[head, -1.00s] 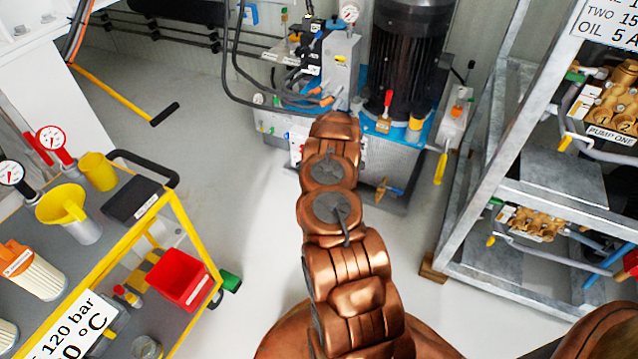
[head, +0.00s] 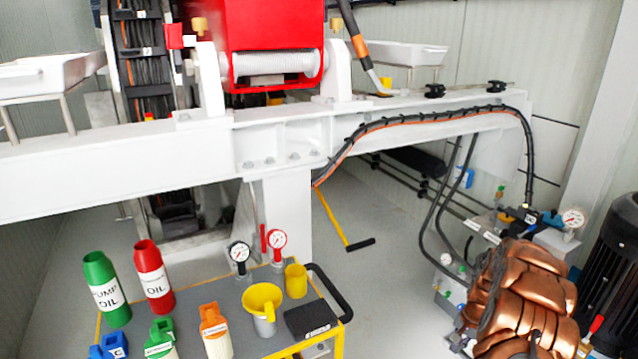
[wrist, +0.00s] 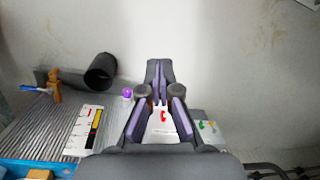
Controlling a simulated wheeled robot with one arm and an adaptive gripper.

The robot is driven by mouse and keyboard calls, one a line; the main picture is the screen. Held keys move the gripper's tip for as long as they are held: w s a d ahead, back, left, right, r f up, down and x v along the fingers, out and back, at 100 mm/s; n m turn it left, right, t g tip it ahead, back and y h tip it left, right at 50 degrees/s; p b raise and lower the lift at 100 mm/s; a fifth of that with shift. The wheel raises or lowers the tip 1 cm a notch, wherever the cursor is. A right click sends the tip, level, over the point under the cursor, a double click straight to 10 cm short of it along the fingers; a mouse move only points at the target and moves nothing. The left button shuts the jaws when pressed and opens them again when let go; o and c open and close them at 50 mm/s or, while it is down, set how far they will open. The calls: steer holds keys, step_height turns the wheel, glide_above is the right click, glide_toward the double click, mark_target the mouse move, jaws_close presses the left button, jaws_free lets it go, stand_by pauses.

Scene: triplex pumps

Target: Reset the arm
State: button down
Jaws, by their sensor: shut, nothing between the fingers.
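My arm (head: 525,295) shows at the lower right of the head view as copper-coloured links, folded in front of the hydraulic power unit. My gripper is outside the head view. In the wrist view my gripper (wrist: 158,72) points away from the camera with its fingers together at the tips and nothing between them. Beyond and below it is a grey ribbed metal surface (wrist: 50,125) with a black cylinder (wrist: 101,71) and a scale label (wrist: 83,130). A white label with a red mark (wrist: 163,125) shows between the finger links.
A trolley (head: 240,300) with oil bottles, gauges and a yellow funnel jug (head: 262,302) stands at the front. A white beam (head: 110,165) with a red machine (head: 265,40) crosses behind. A black motor (head: 612,270) stands at the right. Floor (head: 385,225) is clear between trolley and power unit.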

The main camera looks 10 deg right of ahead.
steer(key=s+a+r+n+p, duration=0.2)
steer(key=s+a+r+p, duration=0.15)
steer(key=a+r, duration=0.6)
steer(key=s+a+r+n+g+p, duration=0.1)
steer(key=s+a+r+n+p, duration=0.3)
steer(key=r, duration=1.1)
steer(key=s+a+r+p, duration=0.2)
steer(key=a+r+p, duration=0.3)
steer(key=a+r, duration=0.5)
steer(key=s+a+r+n+p, duration=0.2)
steer(key=s+r+p, duration=0.5)
steer(key=s+r, duration=0.5)
steer(key=s+a+r+n+g+h+p, duration=0.1)
steer(key=s+r+p, duration=0.5)
steer(key=s+r, duration=0.6)
steer(key=shift+s+a+r+n+h+p, duration=0.35)
steer(key=shift+s+a+n, duration=0.5)
steer(key=shift+s, duration=1.65)
steer(key=shift+a+f, duration=0.1)
steer(key=shift+a, duration=0.05)
